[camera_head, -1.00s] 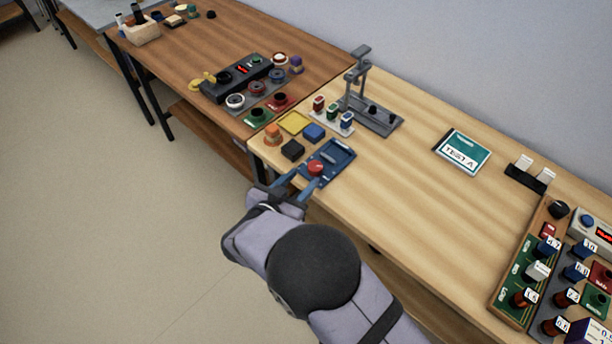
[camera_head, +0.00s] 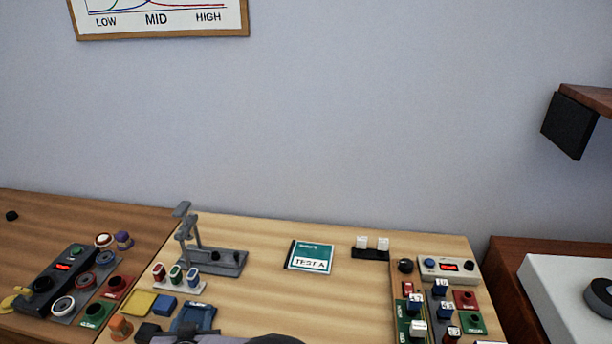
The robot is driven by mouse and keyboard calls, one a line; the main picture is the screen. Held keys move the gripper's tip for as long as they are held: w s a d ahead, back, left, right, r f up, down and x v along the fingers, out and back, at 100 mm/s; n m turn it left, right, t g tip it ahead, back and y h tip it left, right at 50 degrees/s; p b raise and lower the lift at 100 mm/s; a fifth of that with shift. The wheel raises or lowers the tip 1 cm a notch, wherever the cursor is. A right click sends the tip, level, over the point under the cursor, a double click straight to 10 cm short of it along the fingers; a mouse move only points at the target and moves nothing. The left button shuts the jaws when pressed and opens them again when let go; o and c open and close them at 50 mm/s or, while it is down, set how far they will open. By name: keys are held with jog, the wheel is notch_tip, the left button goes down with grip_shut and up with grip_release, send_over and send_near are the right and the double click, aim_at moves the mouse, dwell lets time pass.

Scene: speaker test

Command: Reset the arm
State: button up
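My arm (camera_head: 275,339) shows only as a dark rounded piece at the bottom edge of the head view. What seems to be part of my gripper (camera_head: 185,338) lies to its left, just in front of the blue tray (camera_head: 197,315). Its fingertips are too cut off to tell whether they are open or shut, or whether anything is between them. The red piece seen on the tray earlier does not show now.
A grey stand (camera_head: 212,262), several small coloured blocks and a TEST A booklet (camera_head: 310,257) are on the light table. Boards with knobs (camera_head: 440,315) and a meter box (camera_head: 447,270) are at right. A control box (camera_head: 55,280) is on the brown table. The light table's middle is clear.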

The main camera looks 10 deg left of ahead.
jog(key=w+d+r+g+h+p, duration=0.1)
jog(key=w+d+r+g, duration=0.15)
jog(key=d, duration=0.85)
jog(key=w+d+r+g+p, duration=0.1)
jog(key=w+d+r+g, duration=0.15)
jog(key=d, duration=0.85)
jog(key=s+d+m+g+h+p, duration=0.1)
jog(key=s+d+g+h, duration=0.1)
jog(key=s+d, duration=0.6)
jog(key=s+d+m+g+h+p, duration=0.1)
jog(key=s+d+m+g+h, duration=0.1)
jog(key=s+d, duration=0.7)
jog(key=d+g, duration=0.1)
jog(key=d, duration=0.7)
jog(key=shift+s+d+f+g, duration=0.15)
jog(key=shift+d+f+g, duration=0.05)
jog(key=shift+d+g, duration=0.15)
